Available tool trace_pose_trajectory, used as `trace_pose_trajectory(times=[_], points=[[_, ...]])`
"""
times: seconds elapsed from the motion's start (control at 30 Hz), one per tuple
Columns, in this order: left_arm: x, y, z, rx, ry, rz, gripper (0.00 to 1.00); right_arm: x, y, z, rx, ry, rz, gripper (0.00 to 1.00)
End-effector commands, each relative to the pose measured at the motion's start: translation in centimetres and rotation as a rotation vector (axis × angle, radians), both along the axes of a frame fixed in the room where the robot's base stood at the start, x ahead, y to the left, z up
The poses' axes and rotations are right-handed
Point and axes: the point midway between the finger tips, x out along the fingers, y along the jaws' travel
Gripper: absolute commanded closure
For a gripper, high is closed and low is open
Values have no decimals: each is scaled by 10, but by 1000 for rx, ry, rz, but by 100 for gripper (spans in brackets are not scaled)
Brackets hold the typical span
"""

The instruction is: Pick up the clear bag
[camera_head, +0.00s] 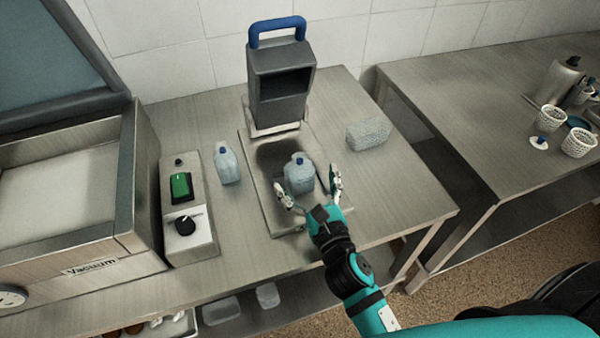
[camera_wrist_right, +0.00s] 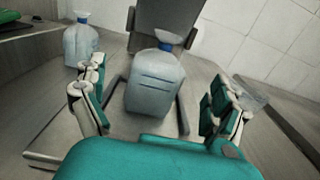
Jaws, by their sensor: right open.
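A clear, bluish bag-like container with a blue cap (camera_head: 299,171) stands on the metal plate of the grey device with the blue handle. It also shows in the wrist view (camera_wrist_right: 155,85), centred between the fingers. My right gripper (camera_head: 306,184) is open, one finger on each side of this container, with gaps on both sides in the wrist view. A second, similar clear container (camera_head: 227,164) stands to the left on the table, and shows in the wrist view (camera_wrist_right: 81,45) beyond the left finger. My left gripper is not in view.
The grey device (camera_head: 281,80) stands behind the container. A control box with a green switch (camera_head: 187,212) and a vacuum machine (camera_head: 70,215) are on the left. A translucent block (camera_head: 368,133) lies right. White perforated baskets (camera_head: 579,143) stand on the other table.

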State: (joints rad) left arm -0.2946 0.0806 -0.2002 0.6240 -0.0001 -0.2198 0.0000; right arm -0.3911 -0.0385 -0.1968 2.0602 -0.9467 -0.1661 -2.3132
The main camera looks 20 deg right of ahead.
Motion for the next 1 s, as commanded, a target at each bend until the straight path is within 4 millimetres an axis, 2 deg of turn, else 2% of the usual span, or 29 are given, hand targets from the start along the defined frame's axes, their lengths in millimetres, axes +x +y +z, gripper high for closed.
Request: trace_pose_trajectory(times=[0.1, 0.23, 0.53, 1.0], points=[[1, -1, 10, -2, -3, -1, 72, 21, 2, 3, 3, -3, 0, 2], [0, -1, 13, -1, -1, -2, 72, 36, 3, 1, 1, -2, 0, 2], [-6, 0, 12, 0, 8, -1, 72, 41, 3, -1, 1, -1, 0, 2], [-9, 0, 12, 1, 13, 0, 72, 40, 3, -1, 1, -1, 1, 62]])
